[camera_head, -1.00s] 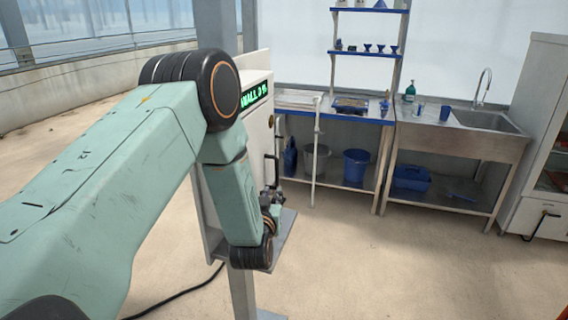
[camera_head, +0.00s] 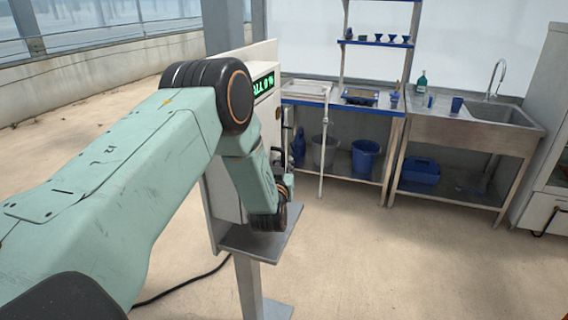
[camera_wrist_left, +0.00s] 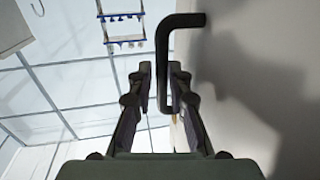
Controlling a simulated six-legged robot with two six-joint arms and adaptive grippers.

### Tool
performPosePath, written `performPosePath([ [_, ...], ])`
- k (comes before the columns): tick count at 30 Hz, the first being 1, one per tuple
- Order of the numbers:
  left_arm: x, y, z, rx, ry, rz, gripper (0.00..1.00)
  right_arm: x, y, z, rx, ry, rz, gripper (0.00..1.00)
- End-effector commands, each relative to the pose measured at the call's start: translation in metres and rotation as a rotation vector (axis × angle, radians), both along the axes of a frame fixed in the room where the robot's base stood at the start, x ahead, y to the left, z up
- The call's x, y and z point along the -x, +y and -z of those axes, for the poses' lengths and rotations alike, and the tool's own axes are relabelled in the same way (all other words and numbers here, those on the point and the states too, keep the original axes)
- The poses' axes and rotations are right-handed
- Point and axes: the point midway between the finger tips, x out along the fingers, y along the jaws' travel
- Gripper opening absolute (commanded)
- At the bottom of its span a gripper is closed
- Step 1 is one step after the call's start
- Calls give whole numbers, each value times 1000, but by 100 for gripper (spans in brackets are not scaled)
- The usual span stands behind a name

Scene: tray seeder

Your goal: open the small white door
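The white cabinet (camera_head: 265,100) with the green lettered display stands behind my left arm. Its pale door face (camera_wrist_left: 270,70) fills the right of the left wrist view and looks shut. A black bar handle (camera_wrist_left: 162,55) stands out from that face. My left gripper (camera_wrist_left: 162,72) has one finger on each side of the bar. The fingers are close to it, but I cannot tell whether they press on it. In the head view the left gripper (camera_head: 284,184) is small and partly hidden by my wrist. My right gripper is not in view.
A grey ledge (camera_head: 262,240) on a post juts out below the cabinet. A black cable (camera_head: 190,290) lies on the floor. A workbench (camera_head: 340,105) with blue buckets and a steel sink table (camera_head: 465,135) stand behind. The floor at right is clear.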

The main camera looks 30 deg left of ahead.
Motion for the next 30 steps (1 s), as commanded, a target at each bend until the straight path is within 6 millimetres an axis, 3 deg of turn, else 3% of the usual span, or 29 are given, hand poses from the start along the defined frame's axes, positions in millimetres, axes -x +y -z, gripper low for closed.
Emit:
performPosePath([
  [11,-5,2,0,0,0,0,18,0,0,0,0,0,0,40],
  [18,-5,2,0,0,0,0,0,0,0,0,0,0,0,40],
  [30,-5,3,-1,0,-3,-2,0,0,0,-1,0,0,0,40],
])
